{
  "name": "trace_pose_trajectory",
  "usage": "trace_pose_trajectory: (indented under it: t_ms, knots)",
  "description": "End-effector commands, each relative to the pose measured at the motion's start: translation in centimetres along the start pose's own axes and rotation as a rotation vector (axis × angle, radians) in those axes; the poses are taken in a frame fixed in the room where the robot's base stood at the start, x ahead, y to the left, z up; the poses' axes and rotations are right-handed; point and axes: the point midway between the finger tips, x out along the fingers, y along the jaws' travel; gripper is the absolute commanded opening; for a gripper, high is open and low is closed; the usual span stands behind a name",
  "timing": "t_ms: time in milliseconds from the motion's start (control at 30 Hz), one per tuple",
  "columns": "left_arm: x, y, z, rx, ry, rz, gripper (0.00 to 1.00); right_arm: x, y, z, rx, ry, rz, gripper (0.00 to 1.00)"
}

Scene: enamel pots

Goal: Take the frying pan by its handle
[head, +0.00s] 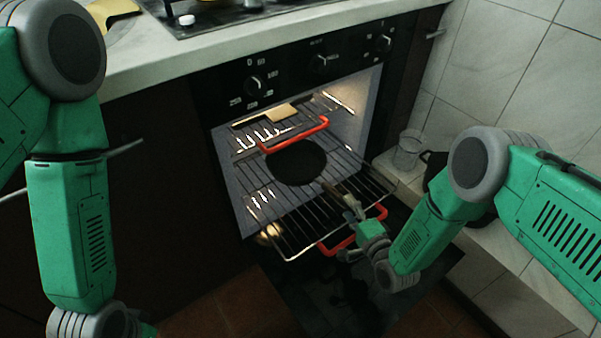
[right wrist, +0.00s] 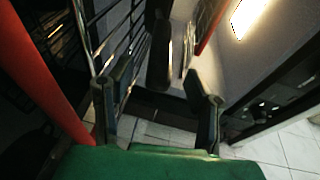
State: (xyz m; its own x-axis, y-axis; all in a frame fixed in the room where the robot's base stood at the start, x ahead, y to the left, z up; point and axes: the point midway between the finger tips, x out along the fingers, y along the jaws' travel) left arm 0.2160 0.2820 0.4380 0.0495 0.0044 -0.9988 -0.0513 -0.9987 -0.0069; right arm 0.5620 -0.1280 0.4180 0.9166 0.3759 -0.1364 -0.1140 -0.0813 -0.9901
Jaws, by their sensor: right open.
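The black frying pan (head: 297,162) lies on a wire rack (head: 290,240) in the open oven. Its handle (head: 332,191) points out toward the lower right, near my right gripper (head: 347,228). My right gripper is open at the front of the rack, with one finger close to the handle's end. In the right wrist view, a dark long shape, apparently the handle (right wrist: 159,48), stands ahead of the gap between the open fingers (right wrist: 157,100). Contact cannot be made out. My left arm shows at the left, but its gripper is out of the picture.
Red bars edge the upper rack (head: 300,136) and lower rack (head: 353,242). The lowered oven door (head: 345,290) lies below. A glass (head: 408,150) and a dark pot (head: 434,165) stand on the right ledge. The counter (head: 190,55) runs above the oven.

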Motion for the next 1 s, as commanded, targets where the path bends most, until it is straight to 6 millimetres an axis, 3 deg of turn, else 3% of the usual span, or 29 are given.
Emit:
trace_pose_trajectory:
  t_ms: [300, 633, 767, 1000]
  knots:
    - [2.8, 0.0, 0.2, 0.000, 0.000, 0.000, 0.34, 4.4, 0.5, 0.3, -0.003, -0.002, -0.002, 0.46]
    - [2.9, 0.0, 0.1, 0.000, 0.000, 0.000, 0.34, 5.0, 0.2, 0.2, -0.002, 0.000, 0.000, 0.46]
    - [2.9, 0.0, 0.1, 0.000, 0.000, 0.000, 0.34, 5.0, 0.2, 0.2, -0.002, -0.001, 0.000, 0.00]
    - [2.9, 0.0, 0.1, 0.000, 0.000, 0.000, 0.34, 5.1, 0.0, 0.2, -0.001, 0.000, -0.007, 0.00]
